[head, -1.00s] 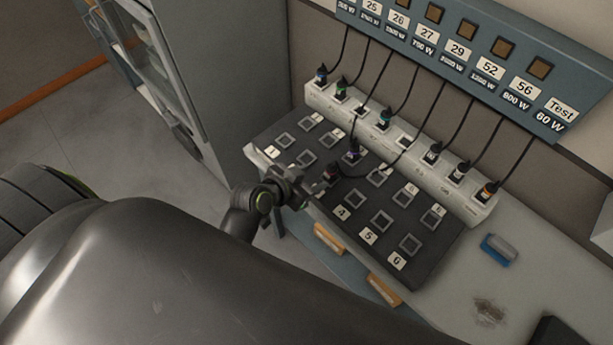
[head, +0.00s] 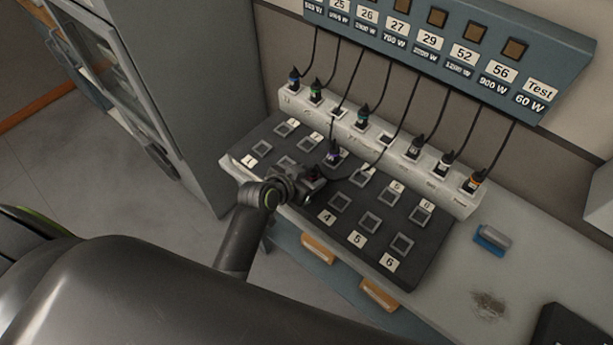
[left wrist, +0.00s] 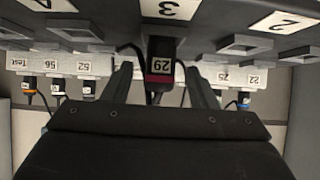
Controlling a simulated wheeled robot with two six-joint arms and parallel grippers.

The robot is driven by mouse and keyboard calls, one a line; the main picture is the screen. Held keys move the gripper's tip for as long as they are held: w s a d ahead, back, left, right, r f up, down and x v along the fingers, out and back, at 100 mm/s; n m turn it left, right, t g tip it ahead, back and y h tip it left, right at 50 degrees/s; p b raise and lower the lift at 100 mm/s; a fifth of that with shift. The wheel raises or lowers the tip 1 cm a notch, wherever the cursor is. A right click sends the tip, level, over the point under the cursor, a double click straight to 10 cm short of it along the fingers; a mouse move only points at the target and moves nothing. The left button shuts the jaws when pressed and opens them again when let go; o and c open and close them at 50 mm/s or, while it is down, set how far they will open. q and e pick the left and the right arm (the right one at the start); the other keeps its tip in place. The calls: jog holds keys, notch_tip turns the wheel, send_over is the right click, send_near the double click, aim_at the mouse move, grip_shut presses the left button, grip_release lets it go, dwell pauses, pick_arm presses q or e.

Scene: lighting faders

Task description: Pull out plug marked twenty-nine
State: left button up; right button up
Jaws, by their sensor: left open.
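The plug marked 29 (left wrist: 160,67) is black with a dark red band. In the left wrist view, which is upside down, it stands in the black socket board (head: 405,262) by the label 3 (left wrist: 170,9). My left gripper (left wrist: 158,80) is open, with one finger on each side of the plug and gaps between. In the head view my left gripper (head: 314,178) is over the board's front middle and hides the plug. A black cable (head: 397,125) runs from the panel towards it. My right gripper is not in view.
Another plug with a purple band (head: 333,157) stands in the board just behind the gripper. A white socket strip (head: 400,138) with several plugs and hanging cables lies behind. A blue eraser-like block (head: 492,239) lies to the right.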

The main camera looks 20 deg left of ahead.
pick_arm(q)
jog(key=c, duration=1)
jog(key=shift+c, duration=0.2)
jog(key=shift+w+r, duration=0.1)
jog(key=shift+r, duration=0.1)
jog(key=shift+p, duration=0.3)
jog(key=shift+r+p, duration=0.35)
jog(key=shift+r, duration=0.05)
jog(key=shift+r+p, duration=1.85)
jog(key=shift+p, duration=0.15)
